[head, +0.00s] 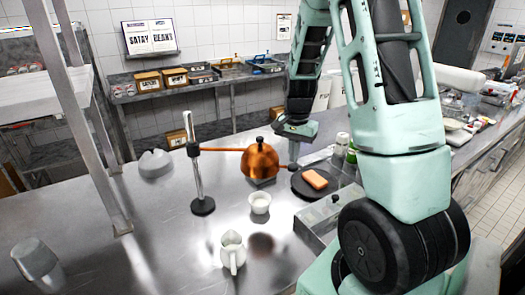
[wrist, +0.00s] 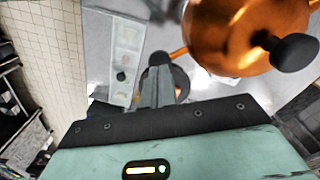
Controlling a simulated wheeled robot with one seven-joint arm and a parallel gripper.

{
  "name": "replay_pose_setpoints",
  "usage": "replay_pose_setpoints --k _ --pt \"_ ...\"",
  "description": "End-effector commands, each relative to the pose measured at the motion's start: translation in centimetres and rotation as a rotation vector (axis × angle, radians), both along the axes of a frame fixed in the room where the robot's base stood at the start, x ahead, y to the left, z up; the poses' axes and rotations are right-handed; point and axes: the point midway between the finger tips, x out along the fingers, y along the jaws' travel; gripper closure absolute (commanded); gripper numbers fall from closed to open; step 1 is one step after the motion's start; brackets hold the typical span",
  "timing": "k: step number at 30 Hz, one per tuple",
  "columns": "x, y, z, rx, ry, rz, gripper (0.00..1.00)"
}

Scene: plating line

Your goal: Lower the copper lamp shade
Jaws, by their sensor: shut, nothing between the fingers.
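The copper lamp shade (head: 260,162) hangs from a copper-coloured arm on an upright metal stand (head: 197,175) in the head view. It has a dark knob on top and another dark knob at its right side. It hangs above the steel counter. In the wrist view the shade (wrist: 235,35) fills the upper right, with one black knob (wrist: 290,52) in front. My gripper (head: 297,130) is just right of and slightly above the shade, apart from it. In the wrist view its fingers (wrist: 158,68) are together and empty, left of the shade.
A dark plate (head: 300,188) with an orange piece of food (head: 315,179) lies right of the shade. A small white cup (head: 260,203) and a white jug (head: 232,252) stand in front. Metal pans (head: 318,222) line the right.

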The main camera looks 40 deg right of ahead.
Motion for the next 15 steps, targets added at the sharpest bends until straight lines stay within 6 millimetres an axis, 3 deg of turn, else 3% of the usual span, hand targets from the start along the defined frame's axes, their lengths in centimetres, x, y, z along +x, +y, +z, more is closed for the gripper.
replay_pose_setpoints --k 15 --pt "-0.01 0.01 -0.92 0.0 0.001 0.0 1.0"
